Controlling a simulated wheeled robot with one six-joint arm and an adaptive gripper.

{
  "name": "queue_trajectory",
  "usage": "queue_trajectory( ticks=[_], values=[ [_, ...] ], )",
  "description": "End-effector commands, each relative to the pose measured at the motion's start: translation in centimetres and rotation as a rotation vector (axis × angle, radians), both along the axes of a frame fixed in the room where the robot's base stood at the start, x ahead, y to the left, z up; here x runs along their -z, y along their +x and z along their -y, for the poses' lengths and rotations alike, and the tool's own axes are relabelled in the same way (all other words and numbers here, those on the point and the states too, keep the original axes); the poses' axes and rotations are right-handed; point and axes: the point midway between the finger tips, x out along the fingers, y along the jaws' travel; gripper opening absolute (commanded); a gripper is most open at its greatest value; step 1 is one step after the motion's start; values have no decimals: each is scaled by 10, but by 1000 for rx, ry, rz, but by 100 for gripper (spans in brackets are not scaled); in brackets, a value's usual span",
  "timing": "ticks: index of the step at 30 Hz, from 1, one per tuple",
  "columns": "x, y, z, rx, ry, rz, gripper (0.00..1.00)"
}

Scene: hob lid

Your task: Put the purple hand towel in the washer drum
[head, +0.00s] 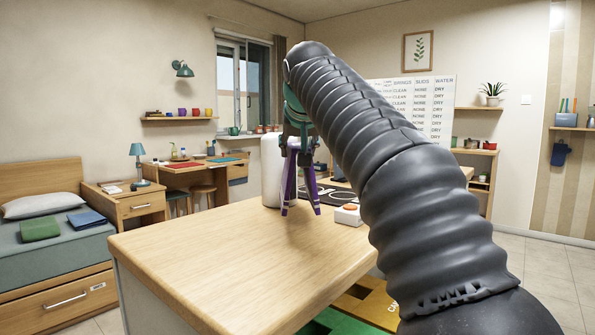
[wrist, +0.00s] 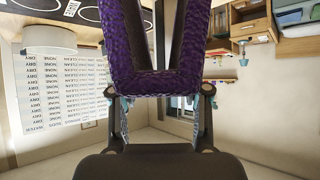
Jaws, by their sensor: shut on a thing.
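The purple hand towel (wrist: 125,60) hangs from my gripper in the wrist view, its textured cloth covering much of the finger area. In the head view my gripper (head: 300,208) points down above the wooden counter, beside a white cylinder, with the purple towel (head: 290,183) showing in two strips along its fingers. My gripper is shut on the towel, clear of the counter as far as I can tell. The exact grip point is hidden by the cloth. I cannot make out the washer or its drum in either view.
The wooden counter (head: 225,255) is bare in front. A bed (head: 40,250) and desk (head: 185,177) stand left; a chart (head: 440,95) stands behind.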

Motion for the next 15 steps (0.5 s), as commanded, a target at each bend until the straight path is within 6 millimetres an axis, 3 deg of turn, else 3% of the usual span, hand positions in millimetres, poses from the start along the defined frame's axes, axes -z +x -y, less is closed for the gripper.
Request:
queue_trajectory(
  ticks=[9, 15],
  values=[
    [35, 1, -3, 1, 0, -1, 0],
    [42, 1, -3, 1, 0, 1, 0]
  ],
)
